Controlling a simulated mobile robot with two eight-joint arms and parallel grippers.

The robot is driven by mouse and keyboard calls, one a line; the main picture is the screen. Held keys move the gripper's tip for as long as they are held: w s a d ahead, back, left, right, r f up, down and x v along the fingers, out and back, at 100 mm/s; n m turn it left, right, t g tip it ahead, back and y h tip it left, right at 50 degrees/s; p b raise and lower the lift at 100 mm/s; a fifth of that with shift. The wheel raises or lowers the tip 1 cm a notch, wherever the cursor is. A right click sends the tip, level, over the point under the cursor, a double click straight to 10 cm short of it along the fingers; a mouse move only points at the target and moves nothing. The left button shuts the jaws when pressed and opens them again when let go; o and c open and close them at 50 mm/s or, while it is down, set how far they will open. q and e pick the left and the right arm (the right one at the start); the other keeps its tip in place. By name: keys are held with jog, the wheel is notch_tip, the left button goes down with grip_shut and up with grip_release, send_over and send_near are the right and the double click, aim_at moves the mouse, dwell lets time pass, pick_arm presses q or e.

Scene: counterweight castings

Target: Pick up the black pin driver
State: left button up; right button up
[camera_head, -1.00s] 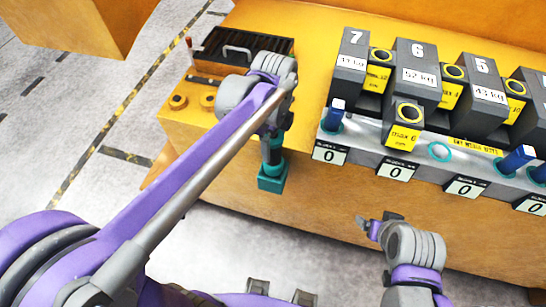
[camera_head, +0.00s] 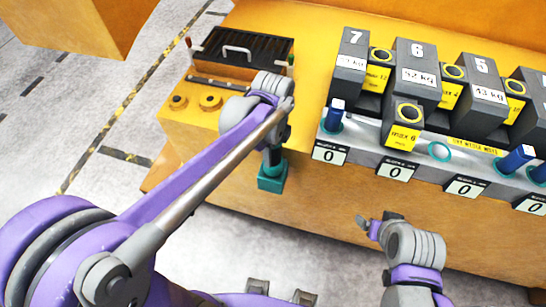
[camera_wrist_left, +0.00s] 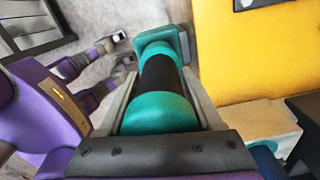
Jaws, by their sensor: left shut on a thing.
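The pin driver (camera_wrist_left: 160,85) is teal at its ends with a black grip in the middle. In the left wrist view it lies between the two fingers of my left gripper (camera_wrist_left: 160,100), which is shut on it. In the head view my left gripper (camera_head: 272,143) hangs in front of the bench's near edge. The driver's teal block end (camera_head: 271,178) points down below it, clear of the floor; the rest is mostly hidden by the wrist. My right gripper (camera_head: 369,227) is low in front of the bench, away from the driver, its opening unclear.
The yellow bench (camera_head: 320,195) carries numbered grey castings (camera_head: 417,62) with yellow tags. Blue pins (camera_head: 334,115) stand along a grey rail with "0" displays. A black case (camera_head: 238,50) with a handle and several round knobs (camera_head: 210,102) are at the left. Grey floor lies left.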

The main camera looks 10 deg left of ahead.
pick_arm(q)
grip_shut()
jog(key=shift+r, duration=0.1)
notch_tip(320, 180, up, 9)
jog(key=shift+f, duration=0.1)
notch_tip(320, 180, up, 11)
jog(key=p, duration=0.3)
jog(key=shift+p, duration=0.4)
pick_arm(e)
notch_tip(320, 180, up, 6)
jog(key=w, duration=0.3)
jog(key=shift+f+t, duration=0.15)
jog(key=shift+t, duration=0.25)
